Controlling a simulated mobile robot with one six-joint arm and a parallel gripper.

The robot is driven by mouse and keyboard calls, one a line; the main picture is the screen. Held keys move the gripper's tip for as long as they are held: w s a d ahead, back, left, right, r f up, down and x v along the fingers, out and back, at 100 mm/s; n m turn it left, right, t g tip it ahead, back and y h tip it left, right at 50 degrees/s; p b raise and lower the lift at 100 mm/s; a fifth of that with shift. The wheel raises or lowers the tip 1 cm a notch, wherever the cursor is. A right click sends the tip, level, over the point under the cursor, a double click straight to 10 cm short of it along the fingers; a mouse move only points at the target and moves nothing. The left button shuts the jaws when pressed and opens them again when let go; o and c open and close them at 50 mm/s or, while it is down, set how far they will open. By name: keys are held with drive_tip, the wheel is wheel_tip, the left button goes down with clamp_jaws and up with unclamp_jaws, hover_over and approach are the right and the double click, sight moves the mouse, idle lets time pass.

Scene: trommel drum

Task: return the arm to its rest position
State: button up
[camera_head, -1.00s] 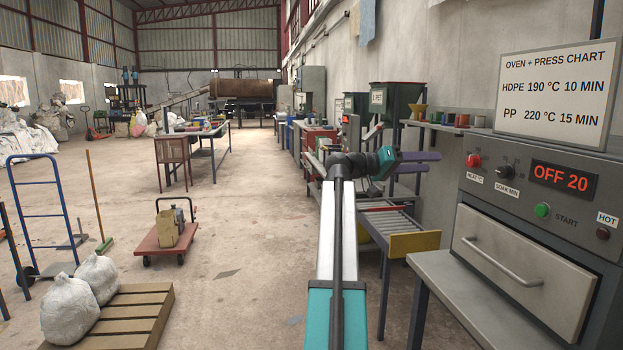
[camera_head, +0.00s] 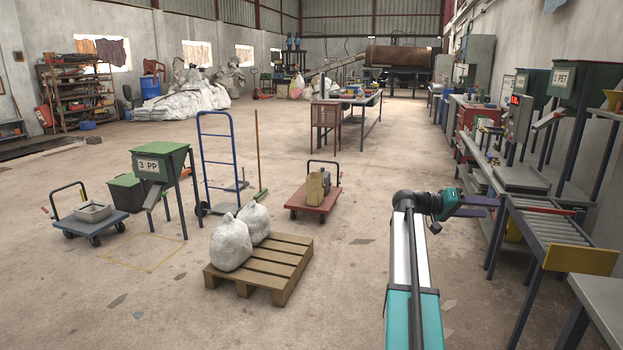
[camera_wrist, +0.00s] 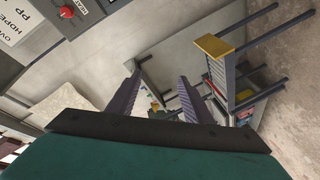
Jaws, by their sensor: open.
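My arm, white and teal, reaches forward at the lower right of the head view. My gripper (camera_head: 482,206) is at its end, turned to the right, with purple fingers held in the air short of the roller conveyor (camera_head: 548,226). In the wrist view my gripper (camera_wrist: 155,100) shows two purple fingers spread apart with nothing between them. The conveyor frame with its yellow end plate (camera_wrist: 216,46) appears beyond the fingers there. A red oven knob (camera_wrist: 66,12) and part of the chart show at the top left of the wrist view.
A pallet (camera_head: 262,262) with two white sacks stands on the floor left of my arm. The floor between pallet and conveyor is mostly clear.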

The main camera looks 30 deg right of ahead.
drive_tip(key=w+a+f+n+t+p, duration=0.1)
drive_tip(key=w+a+f+n, duration=0.1)
drive_tip(key=w+a+f, duration=0.4)
drive_tip(key=w+a+f+n+t+y+p, duration=0.15)
drive_tip(key=a+f, duration=0.25)
drive_tip(key=f, duration=0.4)
drive_tip(key=w+a+f+n+t+p, duration=0.1)
drive_tip(key=w+a+f+n+t, duration=0.1)
drive_tip(key=w+a+f, duration=0.4)
drive_tip(key=s+a+f+n+y+p, duration=0.2)
drive_tip(key=a+f+n+y, duration=0.15)
drive_tip(key=a+f, duration=1.55)
drive_tip(key=s+a+f+n+y+p, duration=0.1)
drive_tip(key=s+a+f+y, duration=0.1)
drive_tip(key=s+a+f, duration=0.55)
drive_tip(key=s+a+f+n+y+p, duration=0.15)
drive_tip(key=s+a+f, duration=0.25)
drive_tip(key=a+f, duration=0.5)
drive_tip(key=s+a+f+g+y, duration=0.1)
drive_tip(key=s+a+f+y, duration=0.1)
drive_tip(key=s+a, duration=0.6)
drive_tip(key=s+a+f+n+g+y+p, duration=0.1)
drive_tip(key=s+a+y, duration=0.3)
drive_tip(key=s+a, duration=0.5)
drive_tip(key=shift+s+a+f, duration=0.3)
drive_tip(key=shift+a+f, duration=0.15)
drive_tip(key=shift+a, duration=0.75)
